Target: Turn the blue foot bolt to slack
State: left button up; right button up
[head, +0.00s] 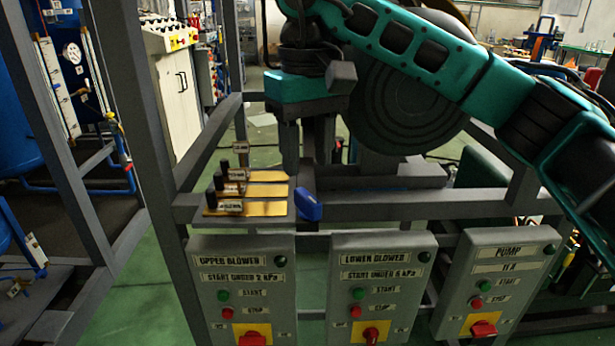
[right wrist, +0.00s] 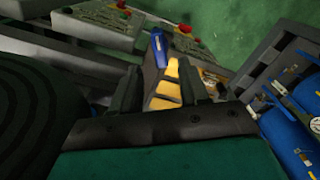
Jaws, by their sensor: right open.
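The blue foot bolt (head: 309,205) appears as a small blue handle at the right edge of a small plate on the frame rail, tilted in the head view. It also shows in the right wrist view (right wrist: 159,48), beyond the fingertips. My right gripper (head: 307,166) points down above the plate, just above and behind the blue handle. Its jaws are open and empty, with a finger on each side of the gap in the right wrist view (right wrist: 160,88). I see no contact with the handle. My left gripper is not in view.
Several black-knobbed levers on yellow strips (head: 250,190) stand left of the handle. Below are the upper blower (head: 243,295), lower blower (head: 382,295) and pump (head: 500,285) boxes. A grey rail (head: 400,207) runs right of the handle. A large dark round body is behind my right arm.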

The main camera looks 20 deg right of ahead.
aim_at(307, 195)
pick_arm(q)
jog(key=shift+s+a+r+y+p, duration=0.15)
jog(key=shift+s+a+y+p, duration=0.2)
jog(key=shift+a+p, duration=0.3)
pick_arm(e)
notch_tip(307, 195, up, 6)
jog(key=shift+r, duration=0.25)
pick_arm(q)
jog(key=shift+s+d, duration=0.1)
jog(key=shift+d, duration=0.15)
pick_arm(e)
jog(key=shift+s, duration=0.1)
